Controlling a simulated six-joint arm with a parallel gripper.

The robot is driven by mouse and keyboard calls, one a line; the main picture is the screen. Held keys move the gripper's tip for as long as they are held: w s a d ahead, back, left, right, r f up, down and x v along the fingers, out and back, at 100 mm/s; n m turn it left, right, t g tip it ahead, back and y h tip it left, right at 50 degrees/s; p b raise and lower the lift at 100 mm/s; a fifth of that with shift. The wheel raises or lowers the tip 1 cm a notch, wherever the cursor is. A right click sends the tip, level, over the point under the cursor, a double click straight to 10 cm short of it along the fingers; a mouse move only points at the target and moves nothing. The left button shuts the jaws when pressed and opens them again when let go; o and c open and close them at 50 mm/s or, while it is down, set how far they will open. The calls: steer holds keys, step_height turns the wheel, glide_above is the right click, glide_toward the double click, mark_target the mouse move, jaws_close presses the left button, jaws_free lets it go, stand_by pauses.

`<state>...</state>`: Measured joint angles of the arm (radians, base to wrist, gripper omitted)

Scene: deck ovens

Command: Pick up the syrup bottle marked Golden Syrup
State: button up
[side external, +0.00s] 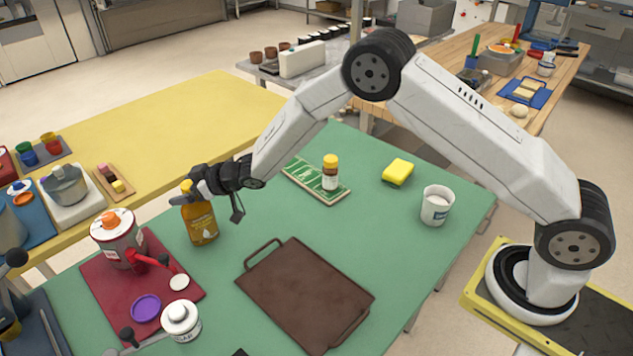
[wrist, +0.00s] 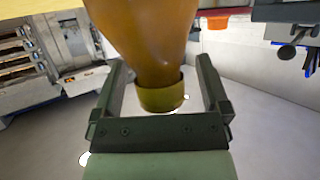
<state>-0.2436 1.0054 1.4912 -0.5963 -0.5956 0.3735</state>
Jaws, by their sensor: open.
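The amber syrup bottle (side external: 201,222) with a yellow cap stands upright on the green table. Its label lettering is too small to read for certain. My gripper (side external: 203,191) is at the bottle's upper part, reaching in from the right. In the wrist view the bottle (wrist: 152,35) appears upside down, with its cap (wrist: 161,95) toward the palm. The two fingers of my gripper (wrist: 160,66) are open, one on each side of the neck and cap, with visible gaps.
A red mat (side external: 186,298) with a canister (side external: 118,243) lies left of the bottle. A brown tray (side external: 300,292) lies in front to the right. A smaller yellow-capped bottle (side external: 330,177) stands on a green board (side external: 300,172). A yellow sponge (side external: 398,172) and white tub (side external: 435,208) are farther right.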

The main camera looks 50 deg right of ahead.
steer(key=shift+w+a+f, duration=0.2)
steer(key=shift+w, duration=0.1)
stand_by(0.4)
jaws_close()
steer(key=shift+r, duration=0.1)
stand_by(1.1)
